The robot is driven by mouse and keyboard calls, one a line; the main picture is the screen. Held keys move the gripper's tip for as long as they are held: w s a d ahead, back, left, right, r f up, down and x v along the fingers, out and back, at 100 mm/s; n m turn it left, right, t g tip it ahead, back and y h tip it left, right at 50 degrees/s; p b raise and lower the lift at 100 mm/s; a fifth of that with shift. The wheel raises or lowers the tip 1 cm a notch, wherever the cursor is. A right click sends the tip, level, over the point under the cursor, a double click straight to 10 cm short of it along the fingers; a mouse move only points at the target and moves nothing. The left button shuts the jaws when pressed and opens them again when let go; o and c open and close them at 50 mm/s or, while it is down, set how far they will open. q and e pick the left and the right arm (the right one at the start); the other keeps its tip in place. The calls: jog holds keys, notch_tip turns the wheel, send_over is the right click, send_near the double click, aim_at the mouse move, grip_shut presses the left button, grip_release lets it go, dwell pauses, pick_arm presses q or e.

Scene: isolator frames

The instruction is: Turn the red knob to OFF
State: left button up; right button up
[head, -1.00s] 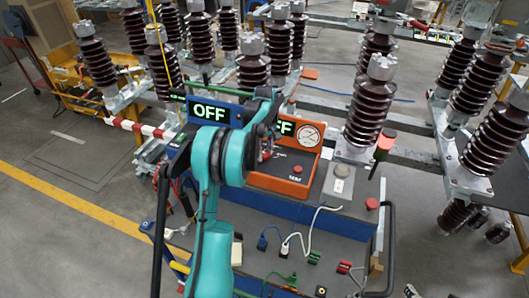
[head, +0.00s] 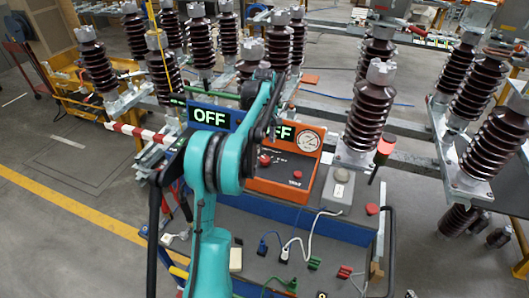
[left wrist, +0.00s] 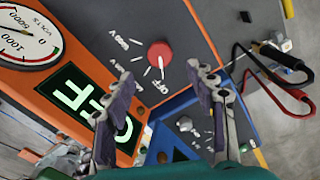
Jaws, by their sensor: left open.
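The red knob (left wrist: 160,54) is on the dark face of an orange box, in the upper middle of the left wrist view. A white OFF label is just below it in that view, with other white markings to its left. A short white line is at its lower edge; its exact setting is hard to tell. The knob also shows in the head view (head: 265,160), just below my gripper. My left gripper (left wrist: 162,77) is open and empty, its fingertips apart on either side below the knob, not visibly touching it. My right gripper is out of view.
The orange box carries a round gauge (head: 309,141) and a lit green display (left wrist: 85,103), partly behind a finger. A second red control (head: 297,174) sits nearby. A blue box with an OFF display (head: 209,117) stands left. Cables and plugs (head: 285,253) lie on the bench front.

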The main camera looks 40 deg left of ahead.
pick_arm(q)
jog(key=shift+r, duration=2.05)
jog(key=s+d+m+t+b, duration=0.3)
jog(key=s+d+m+b, duration=0.5)
jog(key=d, duration=0.7)
jog(key=s+d+f+m+t+b, duration=0.2)
jog(key=s+d+f+m, duration=0.2)
jog(key=s, duration=0.5)
jog(key=s+d+f+m+t+b, duration=0.2)
jog(key=s+d+f+m, duration=0.2)
jog(key=s+d+f, duration=0.4)
notch_tip(320, 180, down, 3)
jog(key=shift+s+r, duration=0.1)
jog(key=shift+s, duration=0.5)
